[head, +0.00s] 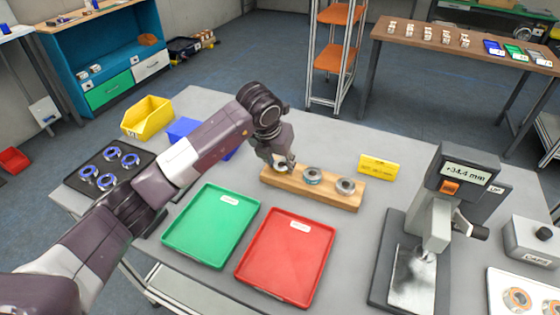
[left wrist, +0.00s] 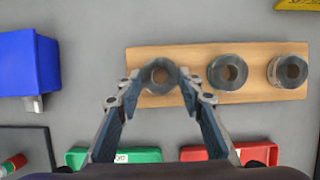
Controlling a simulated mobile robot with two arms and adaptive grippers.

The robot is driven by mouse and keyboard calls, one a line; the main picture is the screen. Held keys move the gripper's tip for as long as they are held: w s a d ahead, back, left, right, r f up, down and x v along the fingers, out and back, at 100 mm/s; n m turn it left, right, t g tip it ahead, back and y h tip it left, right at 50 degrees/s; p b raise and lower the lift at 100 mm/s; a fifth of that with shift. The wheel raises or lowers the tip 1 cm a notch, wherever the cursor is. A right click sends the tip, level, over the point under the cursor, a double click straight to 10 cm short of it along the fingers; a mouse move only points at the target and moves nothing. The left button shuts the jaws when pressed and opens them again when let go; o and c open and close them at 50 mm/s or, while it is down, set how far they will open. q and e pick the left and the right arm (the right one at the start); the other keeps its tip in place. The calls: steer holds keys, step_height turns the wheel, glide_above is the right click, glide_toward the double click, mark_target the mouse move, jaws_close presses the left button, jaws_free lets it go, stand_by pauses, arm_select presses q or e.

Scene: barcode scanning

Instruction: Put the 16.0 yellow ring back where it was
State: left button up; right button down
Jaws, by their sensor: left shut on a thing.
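My left gripper (head: 281,166) is at the left end of the wooden block (head: 330,195), with its fingers closed around a grey ring; in the left wrist view this ring (left wrist: 160,75) sits between the fingertips. I cannot tell whether it rests on the block or hangs just above it, and no yellow shows on it. Two more grey rings stand on the block, a middle ring (head: 312,175) and a right ring (head: 345,187). They also show in the left wrist view as the middle ring (left wrist: 228,72) and the right ring (left wrist: 289,71). My right gripper is out of view.
A green tray (head: 212,228) and a red tray (head: 286,258) lie in front. A measuring stand (head: 462,178) reading +34.4 mm is at right. A blue bin (head: 183,130), a yellow bin (head: 147,116) and a dark tray (head: 77,181) are left.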

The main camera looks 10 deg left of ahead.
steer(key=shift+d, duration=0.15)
arm_select(q)
steer(key=shift+f, duration=0.15)
steer(key=o, duration=1.4)
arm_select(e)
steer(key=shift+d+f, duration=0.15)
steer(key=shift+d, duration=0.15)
arm_select(q)
steer(key=shift+r, duration=0.35)
steer(key=b+v, duration=0.2)
steer(key=v, duration=0.9)
steer(key=shift+s+r, duration=0.15)
steer(key=shift+r, duration=0.2)
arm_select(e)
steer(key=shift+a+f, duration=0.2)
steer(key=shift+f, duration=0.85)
